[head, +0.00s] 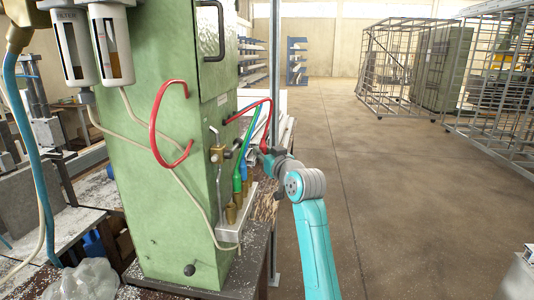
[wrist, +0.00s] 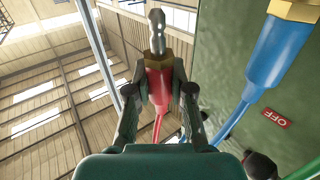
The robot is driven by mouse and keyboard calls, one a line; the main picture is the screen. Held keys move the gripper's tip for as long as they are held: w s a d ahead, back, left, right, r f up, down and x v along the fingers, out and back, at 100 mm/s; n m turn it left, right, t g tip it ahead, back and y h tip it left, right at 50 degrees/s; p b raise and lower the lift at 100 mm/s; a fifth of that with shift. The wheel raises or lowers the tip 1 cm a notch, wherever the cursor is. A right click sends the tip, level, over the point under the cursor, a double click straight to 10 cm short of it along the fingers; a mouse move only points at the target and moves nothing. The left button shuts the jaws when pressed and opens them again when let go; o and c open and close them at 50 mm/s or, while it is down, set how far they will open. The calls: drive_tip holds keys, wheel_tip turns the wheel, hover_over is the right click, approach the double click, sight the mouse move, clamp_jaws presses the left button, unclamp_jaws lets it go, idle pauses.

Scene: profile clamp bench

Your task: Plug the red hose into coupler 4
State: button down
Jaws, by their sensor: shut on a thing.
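My gripper (wrist: 155,100) is shut on the red hose's plug (wrist: 158,82) in the wrist view. A bare metal nipple (wrist: 157,32) points up out of the red body, and the red hose trails down behind the jaws. In the head view the red hose (head: 249,107) arches from the green cabinet down toward my gripper (head: 266,152), whose fingertips are partly hidden. Below and left of it, several brass couplers (head: 231,214) stand on a pale block (head: 236,230). No numbers are readable, so I cannot tell which is coupler 4. The plug is apart from the couplers.
A green hose (head: 237,180) and a blue hose (head: 244,170) go down to the couplers. In the wrist view a blue hose end with brass nut (wrist: 270,55) is close right. The green cabinet (head: 165,180) stands left of my gripper.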

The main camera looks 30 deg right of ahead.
drive_tip(key=shift+w+a, duration=0.7)
drive_tip(key=shift+a, duration=0.3)
drive_tip(key=shift+w+a, duration=0.7)
drive_tip(key=shift+a, duration=0.25)
